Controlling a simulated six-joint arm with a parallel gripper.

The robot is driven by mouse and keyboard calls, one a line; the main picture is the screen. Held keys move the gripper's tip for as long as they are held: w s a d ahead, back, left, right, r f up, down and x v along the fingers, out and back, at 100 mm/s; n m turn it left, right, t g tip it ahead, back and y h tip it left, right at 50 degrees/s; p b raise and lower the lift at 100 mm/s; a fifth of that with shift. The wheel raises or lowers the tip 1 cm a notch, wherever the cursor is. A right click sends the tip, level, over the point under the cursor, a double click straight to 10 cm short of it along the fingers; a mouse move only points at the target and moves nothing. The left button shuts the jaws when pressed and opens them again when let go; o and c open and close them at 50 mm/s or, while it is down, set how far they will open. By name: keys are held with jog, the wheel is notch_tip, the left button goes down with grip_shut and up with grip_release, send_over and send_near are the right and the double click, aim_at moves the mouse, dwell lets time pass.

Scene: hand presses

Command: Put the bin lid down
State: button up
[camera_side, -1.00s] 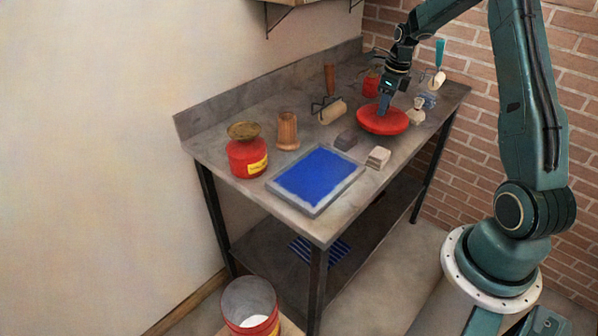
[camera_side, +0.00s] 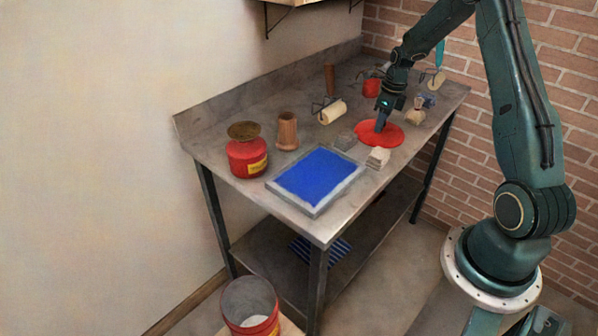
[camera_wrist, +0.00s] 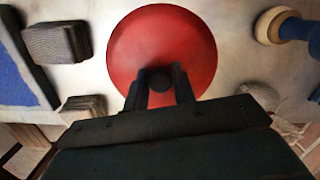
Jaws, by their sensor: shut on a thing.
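The bin lid (camera_side: 393,138) is a flat red disc with a small dark knob. It lies level on the right part of the metal bench and appears to rest on the top. My gripper (camera_side: 379,128) points down over its middle, shut on the knob. In the wrist view the red lid (camera_wrist: 160,30) fills the centre, and the dark knob sits between the fingers of my gripper (camera_wrist: 160,82). The fingers hide part of the lid's near side.
A blue tray (camera_side: 318,178), a roller (camera_side: 333,112) and a red can (camera_side: 247,157) are further left. An open red bin (camera_side: 250,304) stands below.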

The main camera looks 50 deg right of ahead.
jog(key=shift+f, duration=0.1)
jog(key=o, duration=1)
jog(key=shift+o, duration=0.2)
notch_tip(320, 180, up, 12)
jog(key=s, duration=0.1)
jog(key=shift+s+d, duration=0.2)
jog(key=shift+a, duration=0.1)
